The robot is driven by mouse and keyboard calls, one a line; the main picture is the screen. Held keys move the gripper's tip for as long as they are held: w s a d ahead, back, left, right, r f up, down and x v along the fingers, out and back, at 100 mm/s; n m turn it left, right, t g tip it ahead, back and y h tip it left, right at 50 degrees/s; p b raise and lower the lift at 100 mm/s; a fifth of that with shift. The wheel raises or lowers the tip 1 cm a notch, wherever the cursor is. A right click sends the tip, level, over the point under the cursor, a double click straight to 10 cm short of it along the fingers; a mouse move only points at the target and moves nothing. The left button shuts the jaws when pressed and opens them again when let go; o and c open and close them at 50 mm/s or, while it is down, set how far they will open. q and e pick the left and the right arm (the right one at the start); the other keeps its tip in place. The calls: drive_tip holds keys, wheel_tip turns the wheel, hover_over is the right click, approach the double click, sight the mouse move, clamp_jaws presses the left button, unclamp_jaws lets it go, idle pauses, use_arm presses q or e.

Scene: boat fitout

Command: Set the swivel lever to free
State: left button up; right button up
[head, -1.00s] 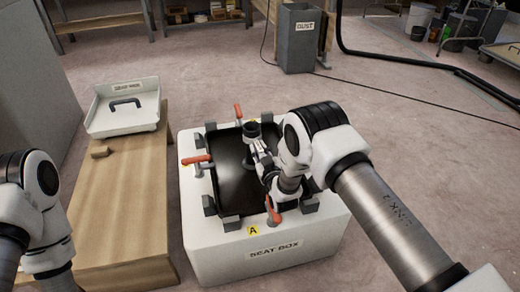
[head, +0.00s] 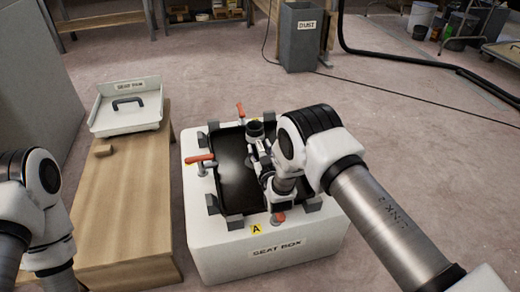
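The white seat box (head: 205,250) stands on the floor with a black panel (head: 236,185) on top. Red-handled levers sit around the panel: one on the left side (head: 201,158), one at the back (head: 240,109) and one at the front (head: 279,217), partly hidden by my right wrist. No label tells which is the swivel lever. My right gripper (head: 258,152) is over the panel, near a dark round part (head: 255,129); its fingertips are too small and covered to tell open from shut. My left arm shows at the left edge, its gripper outside the picture.
A grey dust bin (head: 300,40) stands behind. Floor right of the box is clear apart from a cable.

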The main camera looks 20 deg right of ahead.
sight(260, 147)
drive_tip(key=shift+r, duration=0.1)
wheel_tip(260, 147, up, 10)
drive_tip(key=shift+f, duration=0.1)
idle(0.3)
